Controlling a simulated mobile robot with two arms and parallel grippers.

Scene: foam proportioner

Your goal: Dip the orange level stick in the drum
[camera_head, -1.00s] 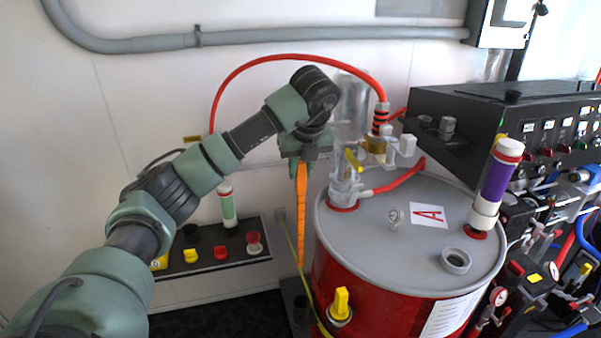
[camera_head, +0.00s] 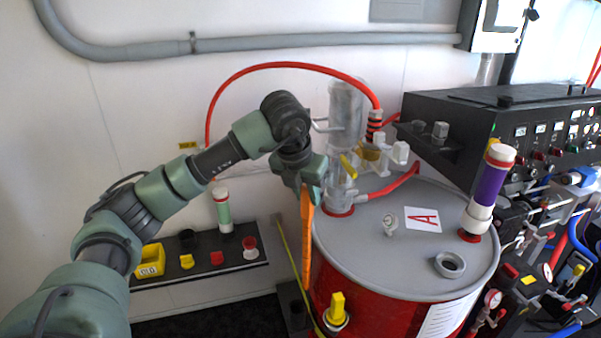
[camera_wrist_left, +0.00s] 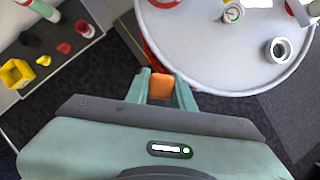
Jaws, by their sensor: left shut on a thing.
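The orange level stick (camera_head: 306,245) hangs nearly upright from my left gripper (camera_head: 308,190), at the left side of the drum in the head view. My left gripper is shut on its top end. In the left wrist view the stick's orange end (camera_wrist_left: 161,86) sits between the two fingers. The red drum (camera_head: 375,300) has a grey lid (camera_head: 400,265). On the lid, a grey ring-shaped opening (camera_head: 449,265) is at the front right; it also shows in the left wrist view (camera_wrist_left: 278,50). The stick is outside the drum, left of its rim. My right gripper is not in view.
A clear pump (camera_head: 343,180) with a red hose stands at the lid's back left. A purple tube (camera_head: 489,185) stands at its right. A black control panel (camera_head: 500,115) is behind right. A shelf (camera_head: 200,268) with small items is at left.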

